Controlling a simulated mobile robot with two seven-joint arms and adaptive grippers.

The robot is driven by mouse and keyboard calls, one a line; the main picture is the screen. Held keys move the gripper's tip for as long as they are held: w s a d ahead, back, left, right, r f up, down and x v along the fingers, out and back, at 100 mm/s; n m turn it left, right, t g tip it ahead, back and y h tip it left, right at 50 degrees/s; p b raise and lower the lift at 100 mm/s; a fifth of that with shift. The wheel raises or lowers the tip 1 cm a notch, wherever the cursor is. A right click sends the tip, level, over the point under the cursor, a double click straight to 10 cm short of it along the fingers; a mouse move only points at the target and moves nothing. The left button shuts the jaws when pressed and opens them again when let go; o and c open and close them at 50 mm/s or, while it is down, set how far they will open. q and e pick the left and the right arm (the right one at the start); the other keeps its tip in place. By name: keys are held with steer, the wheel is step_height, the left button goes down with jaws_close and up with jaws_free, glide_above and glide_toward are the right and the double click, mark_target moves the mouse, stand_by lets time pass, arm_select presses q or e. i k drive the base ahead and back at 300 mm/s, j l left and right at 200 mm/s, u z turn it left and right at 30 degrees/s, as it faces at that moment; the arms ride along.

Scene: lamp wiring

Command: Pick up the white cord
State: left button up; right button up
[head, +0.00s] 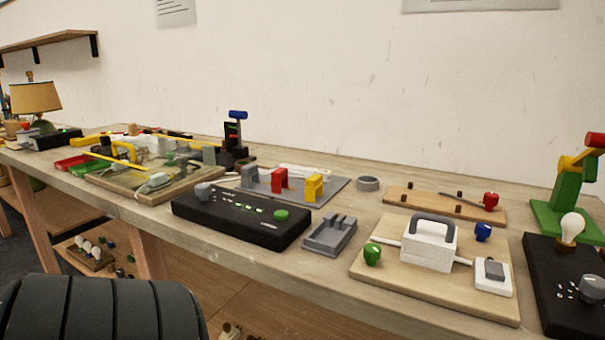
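I cannot single out the white cord with certainty. A pale, thin, elongated bundle (303,171) lies on the table behind the grey plate and may be it. Short white cord-like pieces (386,240) also stick out from both sides of the white box with a dark handle (431,243), on the wooden board at right. Neither of my grippers shows in the head view. A dark ribbed part of my own body fills the bottom left.
The long wooden table (270,262) runs along the wall. A black control box (240,218), a grey tray (330,235), a grey plate with coloured blocks (335,186), a green stand (575,200) and a lamp (35,99) stand on it. The table's front edge is mostly clear.

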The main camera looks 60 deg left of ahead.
mark_target(306, 172)
steer(key=u, duration=1.8)
steer(key=j+z, duration=0.1)
steer(key=z, duration=0.6)
steer(key=k+j+z, duration=0.15)
steer(key=j+z, duration=0.2)
steer(key=k+j+z, duration=0.2)
steer(key=z, duration=0.15)
steer(key=k+j+z, duration=0.15)
steer(key=z, duration=0.2)
steer(key=k, duration=0.05)
